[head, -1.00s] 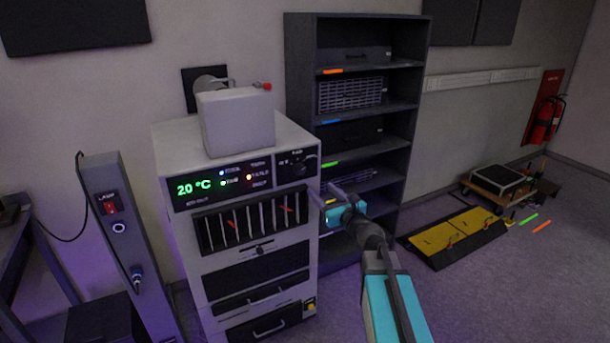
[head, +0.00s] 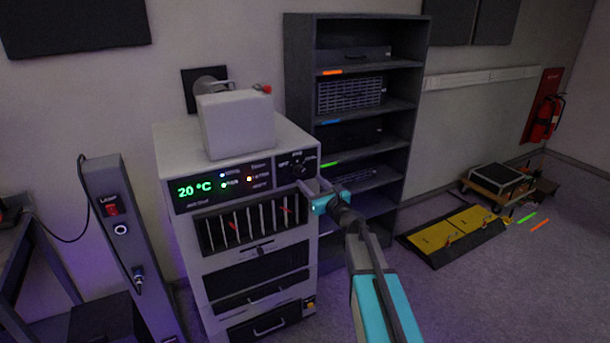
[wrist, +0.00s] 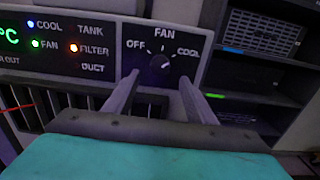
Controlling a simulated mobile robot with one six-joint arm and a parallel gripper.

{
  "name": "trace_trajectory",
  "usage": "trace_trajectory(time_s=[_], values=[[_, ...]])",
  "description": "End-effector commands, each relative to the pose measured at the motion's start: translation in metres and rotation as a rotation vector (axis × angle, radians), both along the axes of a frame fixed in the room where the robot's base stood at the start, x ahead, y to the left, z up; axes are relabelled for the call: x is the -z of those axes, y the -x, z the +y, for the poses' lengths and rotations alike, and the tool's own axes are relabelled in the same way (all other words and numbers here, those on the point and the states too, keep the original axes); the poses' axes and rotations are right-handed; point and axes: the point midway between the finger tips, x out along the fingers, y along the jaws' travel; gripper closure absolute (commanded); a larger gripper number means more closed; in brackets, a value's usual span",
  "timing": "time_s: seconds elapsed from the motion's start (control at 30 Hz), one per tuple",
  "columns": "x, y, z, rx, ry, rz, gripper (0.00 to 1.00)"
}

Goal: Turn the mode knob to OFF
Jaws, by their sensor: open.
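The mode knob (wrist: 160,67) is a dark round dial on the black panel at the upper right of the white unit. In the wrist view, OFF is printed to its left, FAN above and COOL to its right. A light mark on it seems to lean up and right, toward COOL; its exact setting is hard to read. The knob also shows, small, in the head view (head: 298,170). My gripper (wrist: 159,78) is open, its fingers either side of the knob's lower part; contact cannot be told. In the head view, my gripper (head: 311,188) is just below and right of the knob.
The display (head: 194,188) reads 20 °C, with COOL, FAN and FILTER lights beside it. A white box (head: 236,125) sits on the unit. A dark shelf rack (head: 355,100) stands close behind on the right. A grey post (head: 120,230) stands left. Floor at right front is open.

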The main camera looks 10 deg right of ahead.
Motion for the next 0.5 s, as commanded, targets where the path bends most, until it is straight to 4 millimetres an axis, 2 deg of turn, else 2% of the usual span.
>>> trace_trajectory(time_s=[0.5], values=[[-0.001, -0.046, 0.015, -0.001, -0.001, 0.0, 0.49]])
